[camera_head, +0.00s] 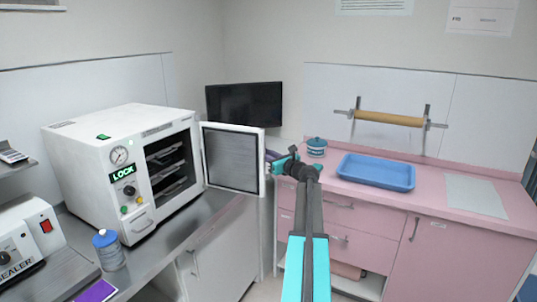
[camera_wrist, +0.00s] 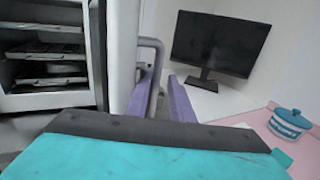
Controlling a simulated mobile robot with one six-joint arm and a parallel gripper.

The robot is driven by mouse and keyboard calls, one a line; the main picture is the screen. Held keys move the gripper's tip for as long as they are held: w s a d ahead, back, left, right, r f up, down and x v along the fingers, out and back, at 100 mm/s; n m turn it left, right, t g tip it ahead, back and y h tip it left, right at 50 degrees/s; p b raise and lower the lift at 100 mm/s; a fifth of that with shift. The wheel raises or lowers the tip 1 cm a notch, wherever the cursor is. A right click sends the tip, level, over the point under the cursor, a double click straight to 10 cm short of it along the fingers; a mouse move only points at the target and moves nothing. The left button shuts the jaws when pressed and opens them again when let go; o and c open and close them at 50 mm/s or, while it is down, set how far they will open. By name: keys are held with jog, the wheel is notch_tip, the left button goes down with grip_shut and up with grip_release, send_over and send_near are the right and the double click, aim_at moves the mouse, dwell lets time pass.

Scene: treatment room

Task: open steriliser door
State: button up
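The white steriliser (camera_head: 88,150) stands on the left counter. Its door (camera_head: 232,158) is swung wide open to the right, with the inside panel facing the head camera. The door also shows edge-on in the wrist view (camera_wrist: 122,50). A grey loop handle (camera_wrist: 150,42) stands out from the door's outer side. My gripper (camera_wrist: 160,80) has its two purple fingers apart, with a visible gap. The handle bar runs down beside the left finger; I cannot tell whether they touch. In the head view my gripper (camera_head: 274,157) is just right of the door's free edge.
Shelves with trays (camera_head: 168,168) show inside the chamber. A monitor (camera_head: 244,104) stands behind the door. The pink counter at right holds a teal jar (camera_head: 316,147) and a blue tray (camera_head: 376,172). A blue-lidded jar (camera_head: 108,250) and a sealer (camera_head: 28,238) are at left.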

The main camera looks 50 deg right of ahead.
jog(key=s+a+b, duration=0.2)
jog(key=s+b, duration=0.1)
jog(key=s, duration=1)
jog(key=shift+s, duration=0.15)
jog(key=shift+a, duration=0.1)
